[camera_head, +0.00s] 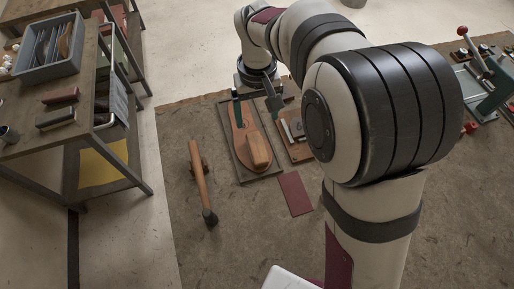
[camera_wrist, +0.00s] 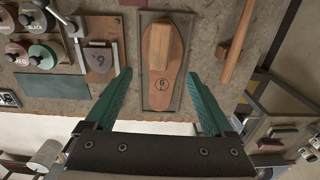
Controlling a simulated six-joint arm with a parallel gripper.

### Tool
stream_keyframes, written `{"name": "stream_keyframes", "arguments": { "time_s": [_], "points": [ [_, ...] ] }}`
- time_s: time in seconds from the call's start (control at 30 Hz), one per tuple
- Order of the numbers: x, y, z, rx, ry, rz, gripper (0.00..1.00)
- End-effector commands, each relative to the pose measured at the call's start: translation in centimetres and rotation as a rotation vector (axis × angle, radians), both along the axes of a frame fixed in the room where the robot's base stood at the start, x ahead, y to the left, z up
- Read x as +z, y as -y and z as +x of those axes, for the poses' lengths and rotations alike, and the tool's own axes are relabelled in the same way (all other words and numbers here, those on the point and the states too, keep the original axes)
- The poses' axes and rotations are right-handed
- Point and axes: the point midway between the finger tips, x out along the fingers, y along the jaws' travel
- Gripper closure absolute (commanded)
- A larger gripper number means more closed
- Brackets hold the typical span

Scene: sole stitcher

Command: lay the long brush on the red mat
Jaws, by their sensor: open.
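In the wrist view the block (camera_wrist: 162,48) lies lengthwise on the sole, above the number 6. The red mat (camera_head: 295,193) lies flat and bare on the bench, right of the tray's near end; only its edge shows at the top of the wrist view (camera_wrist: 133,3). My gripper (camera_head: 255,102) is open and empty at the far end of the tray. Its teal fingers (camera_wrist: 160,76) straddle the tray's width in the wrist view.
Jars (camera_wrist: 42,55) stand beyond. A side bench (camera_head: 30,148) holds a grey bin (camera_head: 48,72).

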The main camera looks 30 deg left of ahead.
Motion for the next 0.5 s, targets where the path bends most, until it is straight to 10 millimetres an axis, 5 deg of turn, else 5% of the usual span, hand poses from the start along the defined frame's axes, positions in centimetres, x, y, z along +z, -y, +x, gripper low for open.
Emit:
{"name": "stream_keyframes", "arguments": {
  "time_s": [0.23, 0.5],
  "points": [
    [-7.0, 0.1, -0.2, -0.003, -0.009, -0.005, 0.12],
    [-11.4, 0.0, -0.1, -0.003, -0.008, -0.005, 0.12]
  ]
}}
